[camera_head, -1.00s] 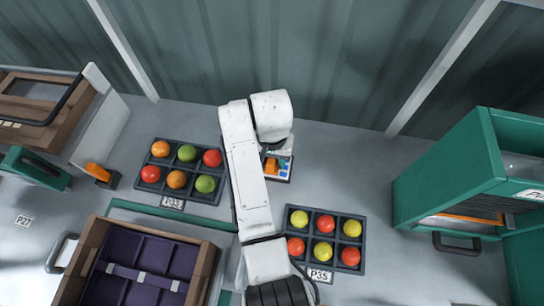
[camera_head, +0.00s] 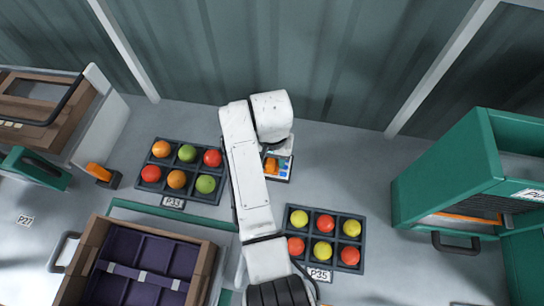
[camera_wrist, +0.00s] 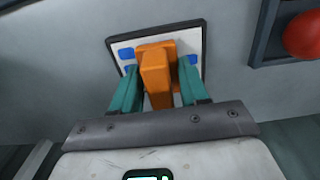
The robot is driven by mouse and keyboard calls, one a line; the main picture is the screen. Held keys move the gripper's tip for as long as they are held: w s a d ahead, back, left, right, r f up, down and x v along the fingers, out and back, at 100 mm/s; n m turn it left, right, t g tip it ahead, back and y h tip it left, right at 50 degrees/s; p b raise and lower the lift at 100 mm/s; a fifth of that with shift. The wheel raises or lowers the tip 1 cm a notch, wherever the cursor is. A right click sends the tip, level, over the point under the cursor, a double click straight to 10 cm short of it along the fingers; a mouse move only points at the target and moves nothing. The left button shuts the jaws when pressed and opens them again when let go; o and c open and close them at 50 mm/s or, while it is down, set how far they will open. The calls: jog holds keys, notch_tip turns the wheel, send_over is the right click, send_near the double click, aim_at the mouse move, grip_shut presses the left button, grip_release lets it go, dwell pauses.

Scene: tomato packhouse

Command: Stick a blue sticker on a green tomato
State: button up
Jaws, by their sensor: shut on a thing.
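My gripper (camera_wrist: 158,70) has its two teal fingers shut on an orange block-like tool (camera_wrist: 156,85). The tool is over a white sheet or pad with a dark rim (camera_wrist: 194,40) that bears blue stickers (camera_wrist: 126,53); I cannot tell whether it touches it. In the head view the orange tool (camera_head: 271,165) and the pad (camera_head: 284,178) show just below the wrist, partly hidden by it. Two green tomatoes, an upper one (camera_head: 187,153) and a lower one (camera_head: 206,184), sit in the dark tray marked P33 (camera_head: 160,192), left of my arm.
Tray P35 (camera_head: 337,265) with red and yellow tomatoes is right of my arm. A brown crate with purple compartments (camera_head: 207,265) is front left. A green cabinet (camera_head: 440,165) stands at right. An orange-handled item (camera_head: 98,172) is left of P33. The grey back counter is clear.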

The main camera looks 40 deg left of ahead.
notch_tip(320, 180, up, 5)
jog(key=p, duration=0.5)
jog(key=shift+r, duration=1)
